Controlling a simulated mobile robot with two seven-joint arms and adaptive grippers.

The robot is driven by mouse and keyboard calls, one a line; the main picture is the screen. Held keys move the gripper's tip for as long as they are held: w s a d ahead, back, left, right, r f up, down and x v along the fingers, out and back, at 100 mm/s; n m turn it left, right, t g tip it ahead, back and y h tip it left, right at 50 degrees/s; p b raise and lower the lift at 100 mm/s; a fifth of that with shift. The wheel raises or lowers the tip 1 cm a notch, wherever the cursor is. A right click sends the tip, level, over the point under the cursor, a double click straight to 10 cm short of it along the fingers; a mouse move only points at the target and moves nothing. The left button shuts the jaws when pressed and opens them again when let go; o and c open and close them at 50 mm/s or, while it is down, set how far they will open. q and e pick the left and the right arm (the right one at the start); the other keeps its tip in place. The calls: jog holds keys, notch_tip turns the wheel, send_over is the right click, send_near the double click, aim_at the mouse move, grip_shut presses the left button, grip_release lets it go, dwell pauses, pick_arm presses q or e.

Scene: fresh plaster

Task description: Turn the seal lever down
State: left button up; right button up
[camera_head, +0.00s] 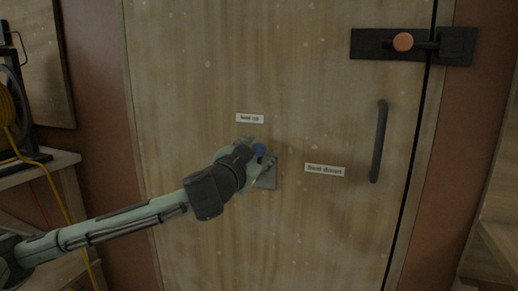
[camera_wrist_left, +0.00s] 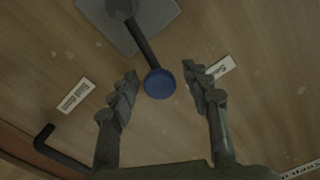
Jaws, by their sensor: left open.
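The seal lever is a dark rod with a round blue knob (camera_head: 260,149) on a grey plate (camera_head: 268,178) on a wooden door. The knob stands above the plate, on the side of the "Seal up" label (camera_head: 250,118). A second label (camera_head: 325,170), hard to read, is right of the plate. My left gripper (camera_head: 254,146) is open at the knob and hides part of the lever. In the left wrist view the blue knob (camera_wrist_left: 159,83) lies between the open fingertips (camera_wrist_left: 162,82), with gaps on both sides. My right gripper is not in view.
The door (camera_head: 200,70) has a dark vertical handle (camera_head: 379,140) at right and a black bolt with an orange knob (camera_head: 403,41) at top right. A bench with a yellow cable (camera_head: 8,105) stands at left. The door face around the lever is mostly clear.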

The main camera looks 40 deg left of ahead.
pick_arm(q)
grip_shut()
dwell(0.3)
